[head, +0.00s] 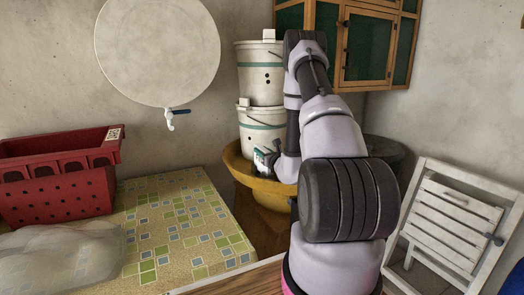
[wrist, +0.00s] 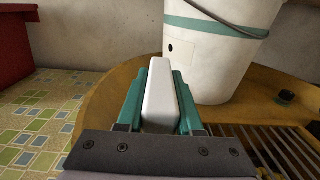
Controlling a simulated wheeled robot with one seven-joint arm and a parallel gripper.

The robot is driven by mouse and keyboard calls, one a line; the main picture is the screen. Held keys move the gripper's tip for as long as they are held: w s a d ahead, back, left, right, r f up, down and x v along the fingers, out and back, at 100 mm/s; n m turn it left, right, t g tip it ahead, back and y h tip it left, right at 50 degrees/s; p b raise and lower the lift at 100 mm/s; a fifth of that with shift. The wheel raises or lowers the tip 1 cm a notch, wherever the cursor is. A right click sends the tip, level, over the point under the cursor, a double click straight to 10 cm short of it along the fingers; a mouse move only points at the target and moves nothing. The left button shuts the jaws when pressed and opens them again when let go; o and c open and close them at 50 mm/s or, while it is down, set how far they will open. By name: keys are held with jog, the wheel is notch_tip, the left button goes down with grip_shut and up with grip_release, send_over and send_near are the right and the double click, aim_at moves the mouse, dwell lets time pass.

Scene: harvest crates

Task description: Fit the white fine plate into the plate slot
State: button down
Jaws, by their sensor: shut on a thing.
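The white fine plate (wrist: 160,93) shows in the wrist view as a plain white block with rounded edges. It stands between the two teal fingers of my gripper (wrist: 159,100), which is shut on it. In the head view my gripper (head: 266,160) is by the lower white bucket, over the yellow round table. The plate is too small there to make out clearly. I cannot pick out the plate slot with certainty.
Two stacked white buckets (head: 260,75) with green bands stand on the yellow round table (head: 238,168). A dark slatted piece (wrist: 285,148) lies right of my gripper. Red crates (head: 60,195) and a plastic bag (head: 65,260) are on the tiled table (head: 185,225). A white folding chair (head: 450,220) stands right.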

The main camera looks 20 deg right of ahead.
jog(key=shift+f, duration=0.5)
jog(key=shift+f, duration=0.35)
jog(key=shift+f, duration=0.3)
jog(key=shift+c, duration=2.4)
grip_release()
jog(key=shift+s, duration=0.1)
jog(key=s, duration=1)
jog(key=shift+s+d, duration=0.15)
jog(key=shift+s, duration=0.15)
